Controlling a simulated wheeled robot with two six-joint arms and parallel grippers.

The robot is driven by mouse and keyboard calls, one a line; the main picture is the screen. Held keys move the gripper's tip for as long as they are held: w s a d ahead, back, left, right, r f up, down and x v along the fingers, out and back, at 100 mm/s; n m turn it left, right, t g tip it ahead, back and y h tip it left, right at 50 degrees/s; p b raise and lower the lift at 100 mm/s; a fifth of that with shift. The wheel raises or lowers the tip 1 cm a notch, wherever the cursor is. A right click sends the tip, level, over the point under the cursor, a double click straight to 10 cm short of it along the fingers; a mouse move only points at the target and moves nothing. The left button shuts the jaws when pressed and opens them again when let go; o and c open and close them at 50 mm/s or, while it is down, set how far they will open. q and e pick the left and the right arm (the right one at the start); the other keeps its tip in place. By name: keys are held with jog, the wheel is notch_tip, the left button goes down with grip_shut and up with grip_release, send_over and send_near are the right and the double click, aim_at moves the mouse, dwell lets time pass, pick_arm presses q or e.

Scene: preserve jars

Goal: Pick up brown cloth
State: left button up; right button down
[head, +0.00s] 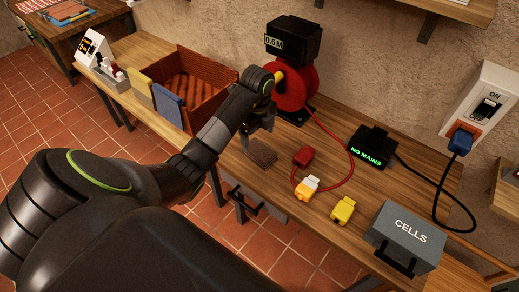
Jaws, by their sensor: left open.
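A small folded brown cloth (262,154) lies on the wooden workbench, near the middle of the head view. My left gripper (256,136) is just above and behind it in the picture, pointing down with its fingers apart. The jaws look empty, and the cloth appears to lie on the bench; whether a finger touches it I cannot tell. My right gripper is not in view.
A brown crate (202,72) with a beige cloth (140,88) and a blue cloth (169,104) at its front stands left. A red reel (291,88) is behind the gripper. Red (303,157), white-orange (306,188) and yellow (342,210) connectors and a grey CELLS box (403,236) lie right.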

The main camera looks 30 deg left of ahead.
aim_at(260, 150)
pick_arm(q)
jog(key=shift+w+f+b, duration=0.1)
jog(key=shift+f+b, duration=1.7)
jog(key=shift+f, duration=0.4)
jog(key=shift+w+f+b, duration=0.2)
jog(key=shift+f+b, duration=0.7)
jog(key=shift+f, duration=0.1)
jog(key=shift+d+f+p, duration=0.1)
jog(key=shift+f+p, duration=0.25)
jog(key=shift+p, duration=0.05)
jog(key=shift+f, duration=0.55)
jog(key=shift+c, duration=0.3)
jog(key=c, duration=1)
